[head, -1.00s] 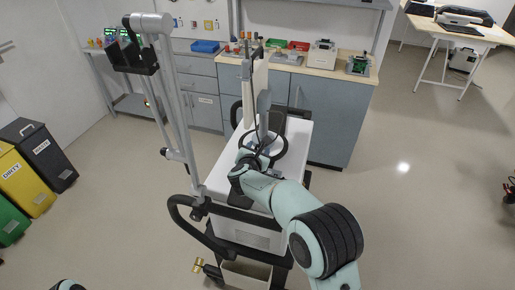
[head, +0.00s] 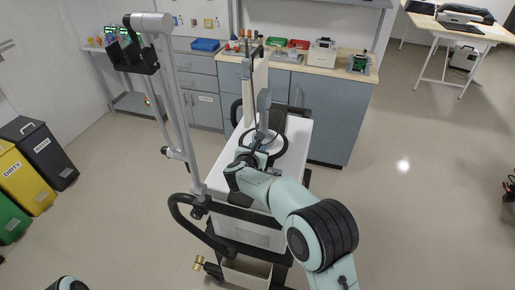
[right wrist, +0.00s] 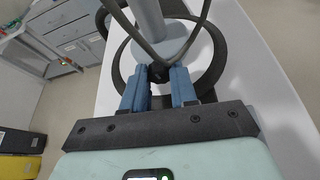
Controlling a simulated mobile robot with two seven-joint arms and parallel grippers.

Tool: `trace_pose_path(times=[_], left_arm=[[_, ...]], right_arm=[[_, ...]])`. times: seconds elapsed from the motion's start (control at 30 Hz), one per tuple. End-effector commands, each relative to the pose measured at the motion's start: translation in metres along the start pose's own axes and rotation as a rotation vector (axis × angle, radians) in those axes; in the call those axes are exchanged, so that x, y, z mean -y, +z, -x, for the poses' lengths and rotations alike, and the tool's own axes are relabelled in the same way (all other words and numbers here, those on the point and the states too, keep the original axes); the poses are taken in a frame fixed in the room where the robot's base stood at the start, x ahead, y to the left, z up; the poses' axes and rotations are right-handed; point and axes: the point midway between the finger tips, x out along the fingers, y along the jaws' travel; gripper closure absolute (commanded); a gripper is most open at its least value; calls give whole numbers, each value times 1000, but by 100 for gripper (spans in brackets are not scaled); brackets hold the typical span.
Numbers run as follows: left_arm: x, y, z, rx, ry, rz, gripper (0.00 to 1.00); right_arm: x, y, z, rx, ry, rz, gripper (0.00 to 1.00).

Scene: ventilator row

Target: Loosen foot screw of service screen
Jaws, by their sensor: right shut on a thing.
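The service screen (head: 257,92) stands edge-on atop the white ventilator cart (head: 216,180). Its grey stem (head: 264,108) rises from a round foot, which shows as a grey disc (right wrist: 176,44) in the right wrist view. The foot screw, a small black knob (right wrist: 158,73), sits at the near side of the foot. My right gripper (right wrist: 159,80) has its blue fingers on either side of the knob and is shut on it. In the head view my right gripper (head: 257,155) is low at the foot, partly hidden by my own wrist. My left gripper is out of view.
A black cable (right wrist: 131,27) loops close above my fingers. A grey pole arm (head: 178,110) with a black holder rises left of the cart. A counter (head: 340,65) with trays and devices stands behind.

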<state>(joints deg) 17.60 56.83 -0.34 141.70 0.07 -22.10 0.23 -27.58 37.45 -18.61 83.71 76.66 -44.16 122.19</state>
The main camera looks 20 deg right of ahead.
Motion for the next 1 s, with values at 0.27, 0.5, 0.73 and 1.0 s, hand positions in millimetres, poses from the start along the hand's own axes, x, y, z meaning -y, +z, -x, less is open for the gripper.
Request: trace_pose_path(times=[0.27, 0.5, 0.73, 1.0], left_arm=[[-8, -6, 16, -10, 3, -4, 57], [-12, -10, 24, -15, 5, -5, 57], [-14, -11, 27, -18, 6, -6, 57], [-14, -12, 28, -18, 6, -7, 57]], right_arm=[[-3, 3, 0, 2, -81, 192, 100], [-4, 2, 0, 3, -139, 332, 100], [-4, 2, 0, 4, -171, 409, 100], [-4, 2, 0, 5, -182, 435, 100]])
